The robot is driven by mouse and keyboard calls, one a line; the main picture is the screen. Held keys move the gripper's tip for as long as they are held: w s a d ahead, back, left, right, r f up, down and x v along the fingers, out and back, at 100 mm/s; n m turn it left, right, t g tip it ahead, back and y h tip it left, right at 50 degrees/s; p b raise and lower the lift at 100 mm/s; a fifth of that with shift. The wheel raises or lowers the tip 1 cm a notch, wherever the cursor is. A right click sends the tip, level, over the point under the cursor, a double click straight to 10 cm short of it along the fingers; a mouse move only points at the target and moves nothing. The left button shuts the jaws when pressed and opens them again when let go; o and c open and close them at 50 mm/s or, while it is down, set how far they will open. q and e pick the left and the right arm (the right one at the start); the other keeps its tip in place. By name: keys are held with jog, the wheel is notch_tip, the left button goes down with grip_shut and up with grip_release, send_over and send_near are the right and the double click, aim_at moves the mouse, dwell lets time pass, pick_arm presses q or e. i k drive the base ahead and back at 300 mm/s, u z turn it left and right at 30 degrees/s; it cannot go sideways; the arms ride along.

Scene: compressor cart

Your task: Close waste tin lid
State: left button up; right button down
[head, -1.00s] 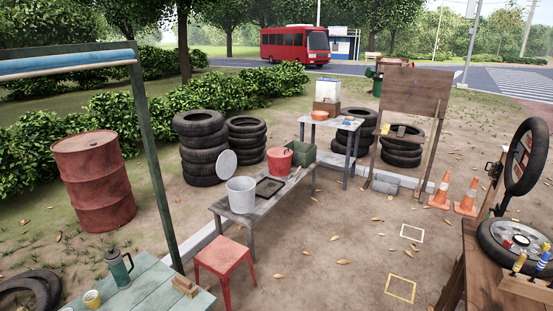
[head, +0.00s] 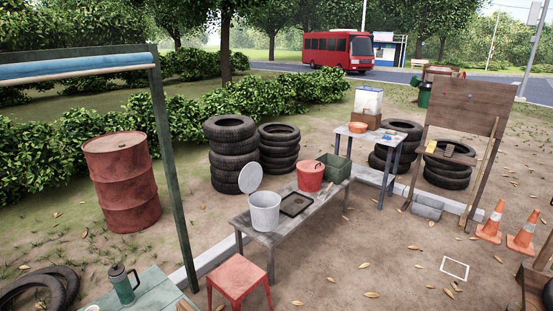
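A light grey tin (head: 265,212) stands at the near left end of a low wooden bench, open at the top. Its round pale lid (head: 250,178) stands raised, nearly upright, at the tin's back left rim. I take this to be the waste tin; no label is readable. Neither of my grippers shows in the head view.
The bench (head: 262,237) also holds a black tray (head: 296,204), a red bucket (head: 310,176) and a green crate (head: 335,168). A red stool (head: 239,276) stands in front of its near end. A green post (head: 172,170) rises at left. Open dirt lies right of the bench.

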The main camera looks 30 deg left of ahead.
aim_at(251, 175)
jog(key=z, duration=0.05)
jog(key=i, duration=1.7)
jog(key=u, duration=0.7)
jog(key=i, duration=0.9)
jog(key=u, duration=1.6)
jog(key=i, duration=0.65)
jog(key=u, duration=0.55)
